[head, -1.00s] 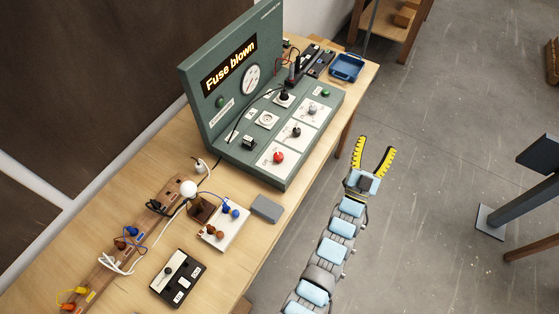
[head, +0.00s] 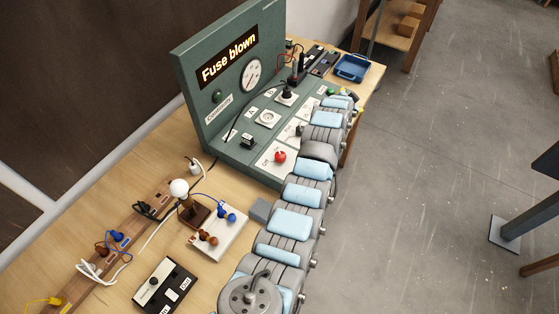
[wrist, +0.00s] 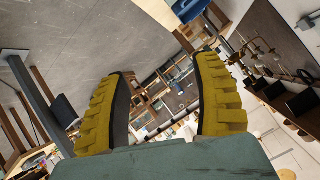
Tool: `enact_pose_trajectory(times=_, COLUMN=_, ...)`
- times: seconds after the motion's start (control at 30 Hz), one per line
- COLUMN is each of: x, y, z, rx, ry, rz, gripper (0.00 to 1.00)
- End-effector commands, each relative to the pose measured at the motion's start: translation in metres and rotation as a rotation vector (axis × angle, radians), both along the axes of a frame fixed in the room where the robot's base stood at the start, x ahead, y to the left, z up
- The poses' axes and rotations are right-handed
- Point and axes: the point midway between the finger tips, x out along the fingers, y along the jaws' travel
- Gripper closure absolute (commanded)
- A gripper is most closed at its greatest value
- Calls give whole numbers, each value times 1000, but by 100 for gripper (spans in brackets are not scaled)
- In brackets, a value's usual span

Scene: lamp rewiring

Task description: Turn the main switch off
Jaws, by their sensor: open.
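The green test panel (head: 262,94) stands on the bench, its upright face lit with "Fuse blown". Its sloping front carries a red knob (head: 280,157) on a white plate, in clear view. My arm covers much of the front's right side, including other controls there. Which control is the main switch I cannot read. My gripper (head: 345,96) is mostly hidden behind my arm at the panel's far right corner. In the wrist view my gripper (wrist: 165,90) shows two yellow ribbed fingers spread apart, with nothing between them.
A blue tray (head: 352,68) sits at the bench's far end. Open floor lies right.

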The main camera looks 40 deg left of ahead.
Motion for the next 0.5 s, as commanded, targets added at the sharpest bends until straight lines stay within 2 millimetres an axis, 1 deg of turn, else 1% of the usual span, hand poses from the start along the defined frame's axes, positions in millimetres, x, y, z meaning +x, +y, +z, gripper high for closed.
enact_pose_trajectory(times=0.03, x=-5, y=11, z=-5, rx=3, ry=55, rz=-12, gripper=34)
enact_pose_trajectory(times=0.17, x=-23, y=29, z=-6, rx=6, ry=206, rz=-58, gripper=34)
enact_pose_trajectory(times=0.27, x=-43, y=42, z=-8, rx=5, ry=327, rz=-97, gripper=34)
enact_pose_trajectory(times=0.37, x=-69, y=54, z=-5, rx=3, ry=445, rz=-134, gripper=34)
enact_pose_trajectory(times=0.47, x=-100, y=66, z=0, rx=-6, ry=567, rz=-171, gripper=34)
enact_pose_trajectory(times=0.5, x=-113, y=70, z=2, rx=-10, ry=615, rz=-186, gripper=34)
